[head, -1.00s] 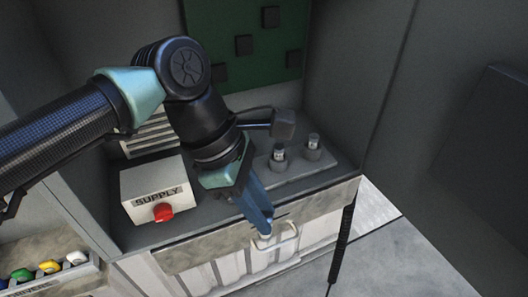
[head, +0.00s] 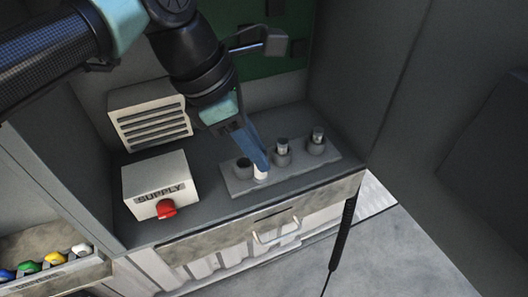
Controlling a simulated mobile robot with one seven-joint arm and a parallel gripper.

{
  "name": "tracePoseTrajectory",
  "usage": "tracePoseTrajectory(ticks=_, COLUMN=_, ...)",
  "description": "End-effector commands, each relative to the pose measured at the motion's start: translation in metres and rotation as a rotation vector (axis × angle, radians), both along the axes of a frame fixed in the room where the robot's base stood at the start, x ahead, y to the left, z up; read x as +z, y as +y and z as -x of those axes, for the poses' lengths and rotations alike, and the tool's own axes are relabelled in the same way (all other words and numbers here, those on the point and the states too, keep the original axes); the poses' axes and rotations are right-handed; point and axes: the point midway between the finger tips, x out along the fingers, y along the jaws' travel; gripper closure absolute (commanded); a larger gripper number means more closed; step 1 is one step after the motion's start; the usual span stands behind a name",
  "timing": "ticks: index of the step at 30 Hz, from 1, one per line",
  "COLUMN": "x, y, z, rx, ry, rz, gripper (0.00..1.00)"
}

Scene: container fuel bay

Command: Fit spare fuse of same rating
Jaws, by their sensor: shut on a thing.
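My gripper (head: 262,165), with blue fingers pointing down, is shut on a small white fuse (head: 261,177). The fuse shows below the fingertips, over the front left part of the grey fuse block (head: 300,166). I cannot tell whether it touches the block. The left holder (head: 243,168) looks dark and empty on top, just left of the held fuse. The middle holder (head: 282,150) and the right holder (head: 317,139) each have a light-banded fuse standing in them. The rating on the held fuse cannot be read.
A white SUPPLY box (head: 156,182) with a red knob (head: 166,209) stands left of the block. A louvred box (head: 150,117) is behind it. A drawer handle (head: 277,229) is at the front. A rack at lower left holds blue, green, yellow (head: 55,259) and white pieces.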

Motion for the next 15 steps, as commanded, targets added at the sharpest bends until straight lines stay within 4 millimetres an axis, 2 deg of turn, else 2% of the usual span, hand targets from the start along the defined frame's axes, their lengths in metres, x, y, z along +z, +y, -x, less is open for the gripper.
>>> tracePoseTrajectory(ticks=15, x=0.002, y=0.015, z=-0.05, rx=0.0, ry=0.001, rz=0.0, gripper=1.0)
